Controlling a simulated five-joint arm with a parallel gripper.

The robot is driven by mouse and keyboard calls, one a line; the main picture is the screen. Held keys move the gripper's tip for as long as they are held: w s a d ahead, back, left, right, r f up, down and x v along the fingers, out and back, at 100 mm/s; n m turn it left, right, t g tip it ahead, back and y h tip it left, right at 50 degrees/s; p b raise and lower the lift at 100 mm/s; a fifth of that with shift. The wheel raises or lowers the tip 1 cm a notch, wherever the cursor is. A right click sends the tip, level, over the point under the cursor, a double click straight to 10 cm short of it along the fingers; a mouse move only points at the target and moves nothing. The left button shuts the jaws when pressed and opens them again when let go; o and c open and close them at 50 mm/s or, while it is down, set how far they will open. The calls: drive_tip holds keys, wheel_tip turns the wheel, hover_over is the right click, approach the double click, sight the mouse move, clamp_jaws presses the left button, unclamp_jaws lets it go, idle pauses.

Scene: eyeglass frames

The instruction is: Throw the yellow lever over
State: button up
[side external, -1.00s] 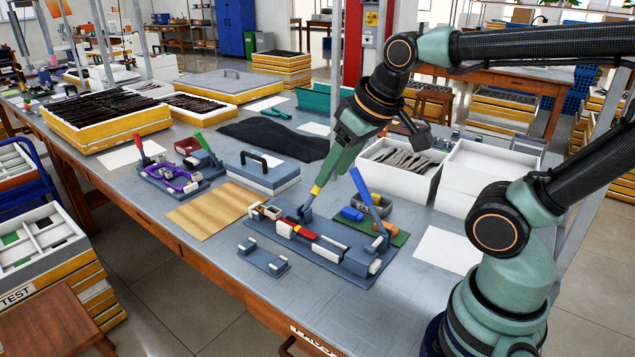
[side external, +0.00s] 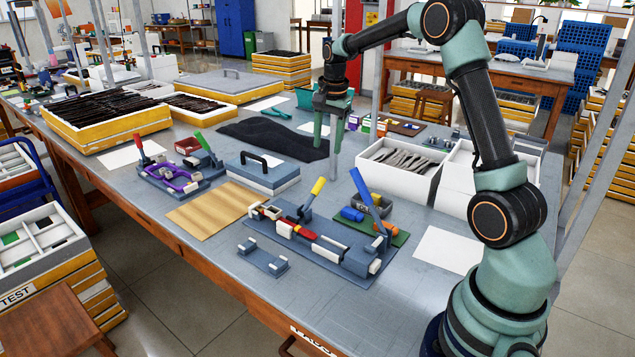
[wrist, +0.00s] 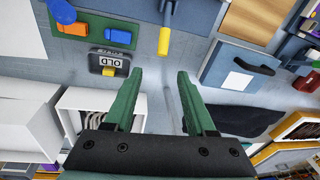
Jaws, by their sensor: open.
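The yellow lever (side external: 318,187) has a dark arm with a yellow grip. It leans up and to the right from the blue-grey fixture plate (side external: 318,262). In the wrist view, the yellow grip (wrist: 164,42) lies just beyond my fingertips. My gripper (side external: 331,136) is raised above the table behind the lever, apart from it. In the wrist view its green fingers (wrist: 160,74) are spread and empty. A red clamp piece (side external: 303,232) lies across the fixture. A second lever with a blue handle (side external: 361,187) stands at the fixture's right end.
White boxes (side external: 398,183) stand right of my gripper. A grey case (side external: 263,178) and a black cloth (side external: 275,142) lie to its left. A second fixture with red and green levers (side external: 180,172) stands farther left. A small blue-grey stand (side external: 262,262) sits in front.

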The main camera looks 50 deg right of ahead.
sight(322, 177)
drive_tip(key=shift+m, duration=0.3)
drive_tip(key=f, duration=0.4)
drive_tip(key=w+f, duration=0.1)
drive_tip(key=f, duration=0.3)
drive_tip(key=w+f, duration=0.1)
drive_tip(key=f, duration=0.3)
drive_tip(key=shift+w+d+f, duration=0.15)
drive_tip(key=shift+d+f, duration=0.2)
drive_tip(key=shift+f, duration=0.05)
clamp_jaws()
idle(0.7)
